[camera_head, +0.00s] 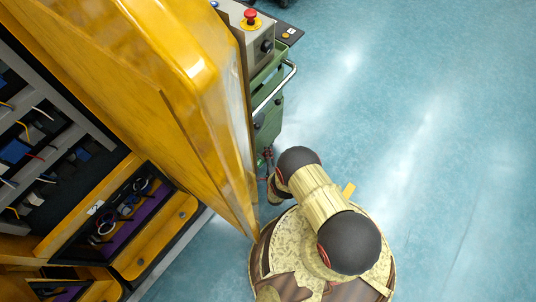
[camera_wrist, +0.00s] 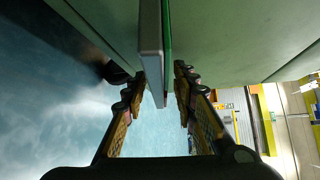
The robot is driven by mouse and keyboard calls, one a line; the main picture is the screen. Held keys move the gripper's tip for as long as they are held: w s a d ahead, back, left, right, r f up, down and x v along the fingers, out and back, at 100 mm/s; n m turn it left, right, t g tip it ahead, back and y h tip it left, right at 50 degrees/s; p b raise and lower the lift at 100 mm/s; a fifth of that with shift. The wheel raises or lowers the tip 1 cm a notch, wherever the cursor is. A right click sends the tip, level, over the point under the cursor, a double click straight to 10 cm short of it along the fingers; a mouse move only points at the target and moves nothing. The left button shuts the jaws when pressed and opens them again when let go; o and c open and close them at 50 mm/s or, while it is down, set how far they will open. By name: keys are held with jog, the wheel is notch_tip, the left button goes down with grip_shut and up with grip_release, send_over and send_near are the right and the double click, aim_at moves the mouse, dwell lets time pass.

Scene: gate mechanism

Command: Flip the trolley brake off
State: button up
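The green trolley (camera_head: 268,128) stands beside the tall yellow cabinet in the head view. In the wrist view its green panels (camera_wrist: 235,35) fill the top. A narrow upright grey plate with a green side (camera_wrist: 151,50) comes down between the fingers of my gripper (camera_wrist: 155,88). The gripper is open, with the plate between its fingers; I cannot tell whether either finger touches it. A dark round shape, perhaps a wheel (camera_wrist: 115,74), shows behind the left finger. I cannot clearly identify the brake. In the head view my arm reaches to the trolley's lower end, and the fingertips are hidden.
The yellow cabinet (camera_head: 190,75) stands close left of my arm, with an open drawer (camera_head: 125,212) of cables. A control box with a red button (camera_head: 250,16) sits on the trolley, and a metal handle rail (camera_head: 276,90) runs along its side. The blue floor at right is clear.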

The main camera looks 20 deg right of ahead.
jog(key=shift+c, duration=0.4)
grip_shut()
